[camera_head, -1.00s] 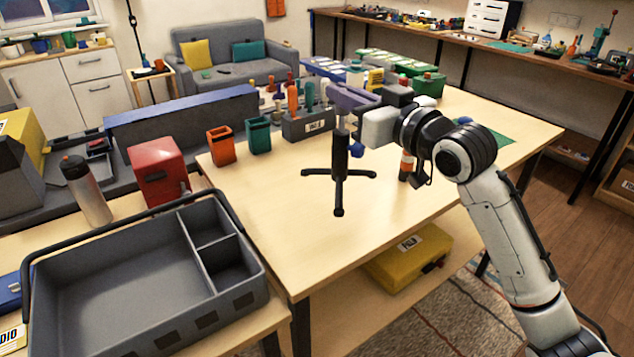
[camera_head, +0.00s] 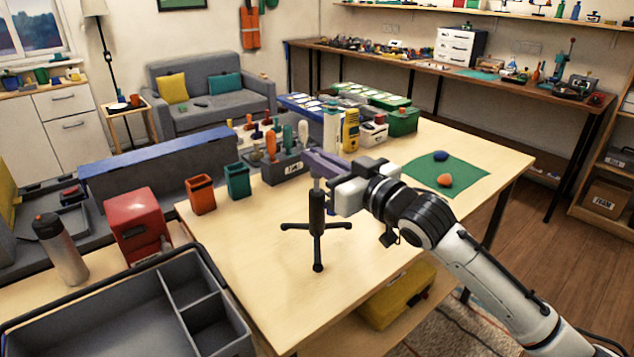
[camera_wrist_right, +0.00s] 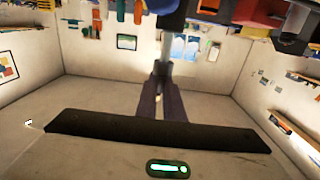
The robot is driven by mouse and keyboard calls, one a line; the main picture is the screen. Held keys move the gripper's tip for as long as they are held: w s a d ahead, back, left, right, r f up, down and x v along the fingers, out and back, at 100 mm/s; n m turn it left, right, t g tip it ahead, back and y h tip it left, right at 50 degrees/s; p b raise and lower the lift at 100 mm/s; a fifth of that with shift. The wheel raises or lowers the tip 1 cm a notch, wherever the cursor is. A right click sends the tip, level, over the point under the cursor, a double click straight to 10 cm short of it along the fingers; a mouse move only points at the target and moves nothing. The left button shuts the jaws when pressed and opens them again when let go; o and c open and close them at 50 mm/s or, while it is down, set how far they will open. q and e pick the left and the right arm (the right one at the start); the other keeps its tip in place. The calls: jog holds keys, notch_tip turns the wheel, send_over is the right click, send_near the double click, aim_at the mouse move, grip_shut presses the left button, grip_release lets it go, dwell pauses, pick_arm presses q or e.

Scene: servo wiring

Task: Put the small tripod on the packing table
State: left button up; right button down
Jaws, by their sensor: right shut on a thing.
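The small black tripod (camera_head: 317,215) stands upright with its legs spread, over the light wooden table (camera_head: 262,238) in the head view. I cannot tell whether its feet touch the tabletop. My right gripper (camera_head: 320,170) is shut on its upper post, with the arm coming in from the right. In the right wrist view the dark fingers (camera_wrist_right: 163,85) close around the grey post (camera_wrist_right: 172,45); the tripod's legs are not clearly visible there. My left gripper is not in view.
An orange bin (camera_head: 201,195), a teal bin (camera_head: 237,181) and a tool holder (camera_head: 285,167) stand left of and behind the tripod. A green mat (camera_head: 465,172) lies at right. A grey divided tote (camera_head: 105,320) is front left. The tabletop in front is clear.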

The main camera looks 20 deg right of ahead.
aim_at(319, 177)
notch_tip(319, 177, down, 4)
jog(key=shift+r, duration=0.2)
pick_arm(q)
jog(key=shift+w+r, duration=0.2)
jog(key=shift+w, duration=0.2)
pick_arm(e)
jog(key=c, duration=1.9)
grip_release()
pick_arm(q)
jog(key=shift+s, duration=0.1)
pick_arm(e)
jog(key=shift+s+d+f, duration=0.1)
jog(key=shift+s, duration=0.15)
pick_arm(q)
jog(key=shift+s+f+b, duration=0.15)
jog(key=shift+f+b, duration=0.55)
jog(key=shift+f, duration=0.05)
pick_arm(e)
jog(key=v, duration=1.1)
jog(key=shift+s, duration=0.25)
